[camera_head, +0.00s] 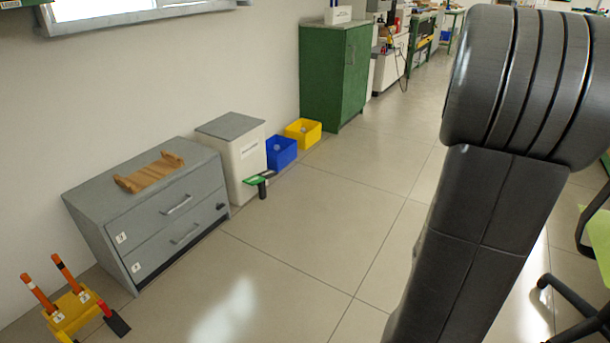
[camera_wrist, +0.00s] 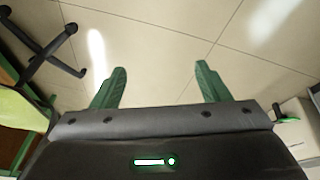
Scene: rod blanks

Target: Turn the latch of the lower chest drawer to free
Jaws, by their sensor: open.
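The grey chest (camera_head: 90,196) stands against the wall at left in the head view, with two drawers, both looking shut. The lower drawer (camera_head: 160,253) has a bar handle (camera_head: 186,234) at its middle. A small dark latch (camera_head: 220,206) sits near its right end; its turn position is too small to tell. My gripper (camera_wrist: 160,72) shows in the wrist view with its two green fingers wide apart and nothing between them. It is over bare floor, away from the chest, which I cannot identify in the wrist view.
A wooden piece (camera_head: 150,172) lies on the chest. A white cabinet (camera_head: 240,158), a green-black object (camera_head: 261,180), blue bin (camera_head: 281,153) and yellow bin (camera_head: 303,131) stand beyond. A yellow rack (camera_head: 72,312) is front left. The floor (camera_head: 290,240) before the chest is clear.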

